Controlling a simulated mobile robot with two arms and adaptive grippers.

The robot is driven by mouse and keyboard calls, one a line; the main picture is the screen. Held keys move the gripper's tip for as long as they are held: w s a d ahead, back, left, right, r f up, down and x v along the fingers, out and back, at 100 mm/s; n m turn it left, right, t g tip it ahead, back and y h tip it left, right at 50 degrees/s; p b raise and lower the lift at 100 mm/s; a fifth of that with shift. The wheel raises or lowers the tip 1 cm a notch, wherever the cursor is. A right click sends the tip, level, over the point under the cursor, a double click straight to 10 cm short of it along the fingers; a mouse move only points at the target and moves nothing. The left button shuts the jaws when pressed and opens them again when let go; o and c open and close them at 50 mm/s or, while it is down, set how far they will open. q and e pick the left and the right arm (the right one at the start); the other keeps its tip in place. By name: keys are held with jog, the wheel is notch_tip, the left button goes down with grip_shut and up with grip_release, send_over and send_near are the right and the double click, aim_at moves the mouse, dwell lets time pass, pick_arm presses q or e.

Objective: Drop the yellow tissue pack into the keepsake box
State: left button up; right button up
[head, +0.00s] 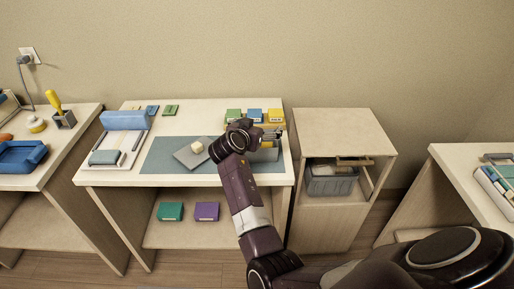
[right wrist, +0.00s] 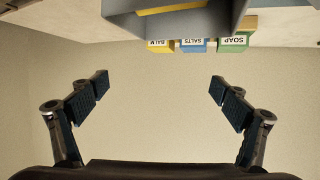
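A grey open-topped box (head: 265,155), which looks like the keepsake box, stands at the right end of the mat, partly hidden by my right gripper in the head view. In the right wrist view the grey box (right wrist: 185,27) shows at the top, cut off by the frame edge. A yellow strip (right wrist: 172,8) shows inside it; it looks like the yellow tissue pack, but only part is visible. My right gripper (right wrist: 159,88) has its fingers wide apart with nothing between them. In the head view my right gripper (head: 273,137) is over the table beside the box. My left gripper is out of view.
Green (head: 233,115), blue (head: 255,115) and yellow (head: 275,116) labelled boxes stand behind the gripper. A grey slab (head: 186,157) with a cream block (head: 197,147) lies on the mat (head: 158,160). A cabinet (head: 345,122) with a grey bin (head: 330,186) stands at right.

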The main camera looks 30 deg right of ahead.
notch_tip(320, 180, up, 10)
dwell(0.6)
